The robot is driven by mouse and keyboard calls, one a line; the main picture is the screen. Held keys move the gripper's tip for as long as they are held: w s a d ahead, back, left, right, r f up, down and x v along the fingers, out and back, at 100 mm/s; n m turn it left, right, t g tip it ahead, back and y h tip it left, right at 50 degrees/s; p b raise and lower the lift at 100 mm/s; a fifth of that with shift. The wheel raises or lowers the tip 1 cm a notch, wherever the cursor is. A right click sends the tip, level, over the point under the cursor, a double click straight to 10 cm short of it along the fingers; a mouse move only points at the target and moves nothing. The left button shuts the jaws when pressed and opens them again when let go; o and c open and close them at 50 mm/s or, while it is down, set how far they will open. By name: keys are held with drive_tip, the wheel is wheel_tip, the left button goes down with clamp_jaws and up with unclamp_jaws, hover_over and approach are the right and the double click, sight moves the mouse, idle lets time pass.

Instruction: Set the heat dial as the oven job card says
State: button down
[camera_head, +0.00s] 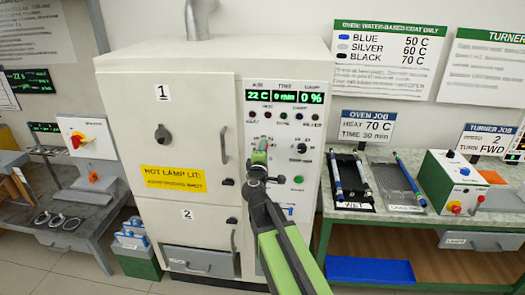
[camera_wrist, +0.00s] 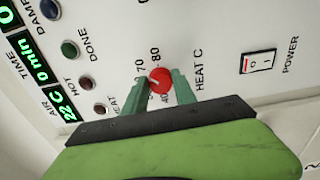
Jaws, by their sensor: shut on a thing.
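The oven job card (camera_head: 367,126) on the right bench's wall reads HEAT 70 C, TIME 30 min. The heat dial (camera_wrist: 160,79) is a small red knob on the oven's white panel, with HEAT C printed beside it. Marks for 70 and 80 show near it; other marks are partly covered. My gripper (camera_wrist: 161,92) has its two green fingers on either side of the knob, shut on it. Which mark the knob points at is too small to tell. In the head view my gripper (camera_head: 259,158) hides the dial.
The oven (camera_head: 190,110) display reads AIR 22 C, TIME 0 min, DAMP 0 %. A power switch (camera_wrist: 258,62) sits beside the dial. Wet and cooling racks with rods stand on the right bench.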

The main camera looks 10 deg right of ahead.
idle(0.3)
drive_tip(key=c, duration=1)
unclamp_jaws()
